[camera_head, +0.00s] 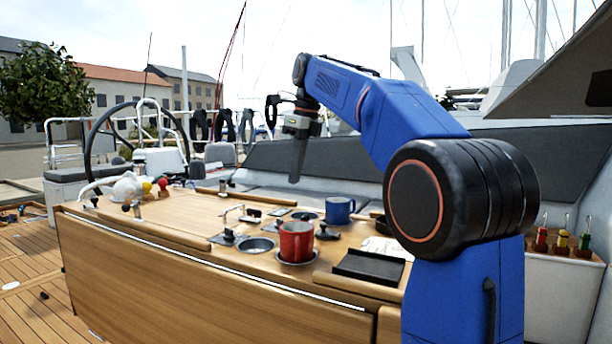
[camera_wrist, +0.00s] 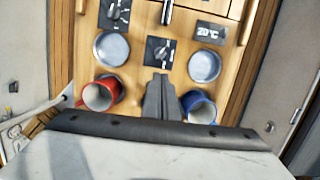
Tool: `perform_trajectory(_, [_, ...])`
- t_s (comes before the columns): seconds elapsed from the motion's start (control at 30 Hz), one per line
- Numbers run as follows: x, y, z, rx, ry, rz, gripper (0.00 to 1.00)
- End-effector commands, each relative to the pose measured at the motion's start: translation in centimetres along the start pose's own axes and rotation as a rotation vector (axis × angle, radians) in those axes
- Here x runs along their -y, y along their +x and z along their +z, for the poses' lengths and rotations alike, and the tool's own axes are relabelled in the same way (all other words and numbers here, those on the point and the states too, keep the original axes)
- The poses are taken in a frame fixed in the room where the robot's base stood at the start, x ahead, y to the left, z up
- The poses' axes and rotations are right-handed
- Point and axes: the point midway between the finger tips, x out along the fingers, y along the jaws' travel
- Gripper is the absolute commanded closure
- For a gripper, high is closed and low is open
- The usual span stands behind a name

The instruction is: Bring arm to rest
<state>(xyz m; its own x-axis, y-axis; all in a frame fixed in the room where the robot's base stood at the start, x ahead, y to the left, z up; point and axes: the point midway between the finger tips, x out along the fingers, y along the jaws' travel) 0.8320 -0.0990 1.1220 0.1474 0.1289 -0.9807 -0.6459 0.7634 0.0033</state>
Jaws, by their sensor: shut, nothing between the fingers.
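My blue arm reaches up and over the wooden cockpit table (camera_head: 190,265) in the head view. My gripper (camera_head: 296,175) points down above the table and is shut and empty. In the wrist view the shut fingers (camera_wrist: 160,90) show between a red mug (camera_wrist: 99,95) and a blue mug (camera_wrist: 199,108), apart from both in the head view. The red mug (camera_head: 296,240) stands upright at the table's near side. The blue mug (camera_head: 340,209) stands farther back.
A black tray (camera_head: 369,267) lies at the table's right end. Round recesses, one empty (camera_head: 255,245), and small switch panels sit in the tabletop. A steering wheel (camera_head: 135,140) stands behind at the left. Bottles with coloured tops (camera_head: 562,242) stand at the far right.

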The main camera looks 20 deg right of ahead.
Motion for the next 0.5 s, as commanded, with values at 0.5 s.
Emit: perform_trajectory(0.5, [0.01,-0.05,-0.11,0.000,0.001,-0.001,1.00])
